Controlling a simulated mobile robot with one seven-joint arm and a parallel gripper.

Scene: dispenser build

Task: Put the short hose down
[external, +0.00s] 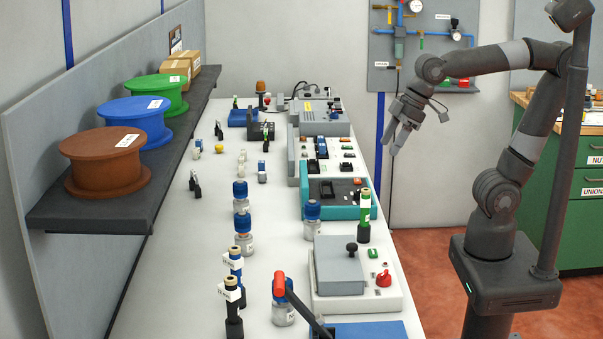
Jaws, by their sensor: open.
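My gripper (390,146) hangs in the air to the right of the long white bench (190,290), near the back wall. Its fingers point down and are apart, with nothing seen between them. No piece can be clearly made out as the short hose. A red-ended piece with a black tube-like part (310,310) is at the front of the bench, cut off by the picture's lower edge. Upright labelled dark pieces (233,305) stand to its left. A green and black upright piece (364,215) stands near the bench's right edge.
Grey and teal fixtures (340,264) line the bench's right side. Blue-capped jars (243,240) and small fittings stand along its middle. A dark shelf (95,200) with brown, blue and green spools overhangs the left. A green cabinet (580,220) is at right. Floor between is clear.

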